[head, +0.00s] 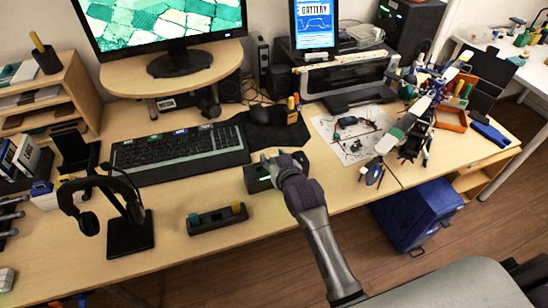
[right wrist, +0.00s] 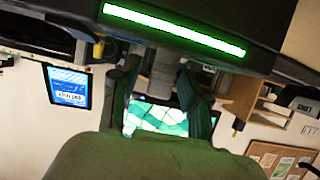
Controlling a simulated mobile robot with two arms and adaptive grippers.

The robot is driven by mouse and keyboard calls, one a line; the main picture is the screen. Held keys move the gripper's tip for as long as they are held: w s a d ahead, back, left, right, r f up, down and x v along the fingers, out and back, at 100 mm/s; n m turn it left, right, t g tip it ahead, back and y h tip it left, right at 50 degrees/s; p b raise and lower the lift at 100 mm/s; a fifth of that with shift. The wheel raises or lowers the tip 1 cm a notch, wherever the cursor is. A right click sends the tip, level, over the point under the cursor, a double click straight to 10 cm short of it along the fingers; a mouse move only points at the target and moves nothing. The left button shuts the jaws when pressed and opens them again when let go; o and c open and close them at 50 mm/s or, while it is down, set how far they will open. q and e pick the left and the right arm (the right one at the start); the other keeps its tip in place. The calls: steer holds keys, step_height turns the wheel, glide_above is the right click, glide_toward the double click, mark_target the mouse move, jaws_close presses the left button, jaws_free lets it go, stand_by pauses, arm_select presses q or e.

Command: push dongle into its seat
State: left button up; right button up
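A dark box with a green lit strip (head: 256,184) lies on the desk in front of the keyboard's right end. In the right wrist view this box (right wrist: 265,57) fills the top, close to the camera, with its green strip glowing. My right gripper (head: 272,158) is over the box. In the right wrist view its fingers (right wrist: 162,88) stand apart, with background showing between them and no held thing clear. I cannot single out the dongle for sure. A black holder (head: 217,225) nearby carries a teal piece (head: 193,219) and a yellow piece (head: 236,208). My left gripper is not in view.
A keyboard (head: 180,152) and a mouse (head: 258,113) lie behind the box. A headphone stand (head: 130,238) is at left. A paper sheet with small parts (head: 350,145) and a cluttered tool stand (head: 425,110) are at right. Bare desk lies around the holder.

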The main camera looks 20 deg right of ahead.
steer(key=v, duration=1.2)
stand_by(0.3)
